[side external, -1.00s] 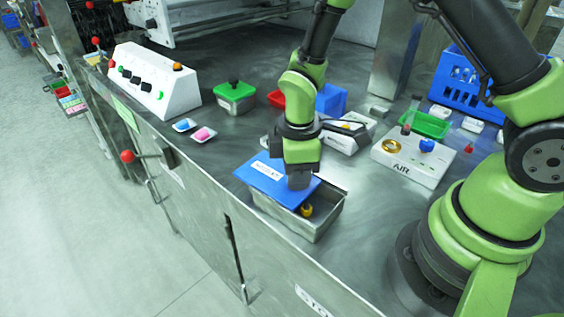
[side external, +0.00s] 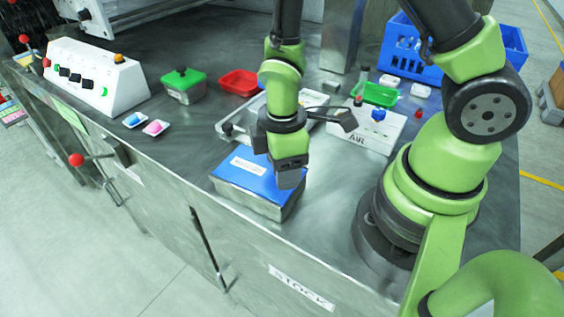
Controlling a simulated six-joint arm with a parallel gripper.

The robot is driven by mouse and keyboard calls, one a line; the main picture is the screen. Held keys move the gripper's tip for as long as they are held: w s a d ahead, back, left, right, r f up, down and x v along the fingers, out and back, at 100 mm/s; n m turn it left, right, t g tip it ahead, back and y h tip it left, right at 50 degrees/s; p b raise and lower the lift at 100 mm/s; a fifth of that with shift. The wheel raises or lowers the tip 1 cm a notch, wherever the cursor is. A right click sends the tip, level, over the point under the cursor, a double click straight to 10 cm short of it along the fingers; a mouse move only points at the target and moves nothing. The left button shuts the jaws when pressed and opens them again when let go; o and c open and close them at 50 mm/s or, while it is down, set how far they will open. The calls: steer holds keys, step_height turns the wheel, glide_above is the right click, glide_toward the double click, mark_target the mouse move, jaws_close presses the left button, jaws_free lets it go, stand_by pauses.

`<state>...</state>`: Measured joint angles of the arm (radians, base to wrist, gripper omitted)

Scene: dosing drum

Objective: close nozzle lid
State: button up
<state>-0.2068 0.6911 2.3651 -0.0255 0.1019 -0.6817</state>
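The blue lid (side external: 243,178) with a white label lies on the metal nozzle box (side external: 248,204) near the table's front edge. It covers the top of the box, and the inside is hidden. The label is too small to read surely. My gripper (side external: 290,182) points down at the right end of the lid, touching it or just above it; I cannot tell which. Its fingers are too small and shadowed to show whether they are open or shut.
Behind my gripper is a metal tray (side external: 229,128). An AIR block (side external: 362,142) with a blue knob stands to the right. A green-lidded container (side external: 184,84), a red tray (side external: 239,81) and a white control box (side external: 96,82) are farther back. Bare table lies left of the box.

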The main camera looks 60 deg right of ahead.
step_height(320, 180, up, 10)
stand_by(0.6)
steer(key=s+d+r+m+t+y, duration=0.1)
steer(key=s+r+m+t, duration=0.2)
steer(key=r+m, duration=0.4)
steer(key=s+d+r+m+t+y, duration=0.1)
steer(key=s+r+m+t, duration=0.3)
steer(key=r+m, duration=0.3)
steer(key=shift+s+r, duration=0.2)
steer(key=shift+s, duration=0.1)
steer(key=shift+c, duration=0.3)
